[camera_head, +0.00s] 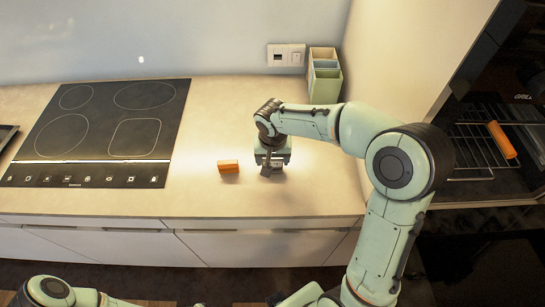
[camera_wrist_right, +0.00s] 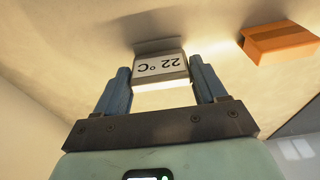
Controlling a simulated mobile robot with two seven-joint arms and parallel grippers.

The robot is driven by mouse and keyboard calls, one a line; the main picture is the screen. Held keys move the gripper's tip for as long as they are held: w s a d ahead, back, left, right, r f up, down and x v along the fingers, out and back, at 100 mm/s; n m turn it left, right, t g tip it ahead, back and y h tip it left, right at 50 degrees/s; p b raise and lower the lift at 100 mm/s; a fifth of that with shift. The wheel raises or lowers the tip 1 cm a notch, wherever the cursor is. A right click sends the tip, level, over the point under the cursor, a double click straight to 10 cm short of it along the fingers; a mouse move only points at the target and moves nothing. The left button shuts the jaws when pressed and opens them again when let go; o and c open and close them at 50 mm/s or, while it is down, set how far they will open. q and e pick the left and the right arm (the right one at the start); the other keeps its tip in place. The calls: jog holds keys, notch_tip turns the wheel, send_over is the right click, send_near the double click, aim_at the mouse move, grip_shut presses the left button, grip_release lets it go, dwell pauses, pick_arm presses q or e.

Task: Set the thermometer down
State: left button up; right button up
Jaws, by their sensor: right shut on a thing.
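The thermometer is a small white-faced block (camera_wrist_right: 160,67) reading "22 °C", upside down in the right wrist view. My right gripper (camera_wrist_right: 163,82) is shut on it, one blue-grey finger on each side. In the head view the right gripper (camera_head: 271,170) points down at the counter, right of the orange-brown block, and mostly hides the thermometer. The thermometer is at or just above the counter surface, with a shadow beside it; I cannot tell whether it touches. My left gripper is not in view.
The orange-brown block (camera_head: 228,167) lies on the beige counter (camera_head: 215,115) close to the gripper; the wrist view shows it too (camera_wrist_right: 280,41). A black cooktop (camera_head: 105,120) is at left. Green containers (camera_head: 326,86) stand at the back right. An open rack (camera_head: 478,152) is farther right.

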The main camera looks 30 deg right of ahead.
jog(key=shift+f, duration=0.15)
jog(key=o, duration=1)
jog(key=shift+c, duration=0.2)
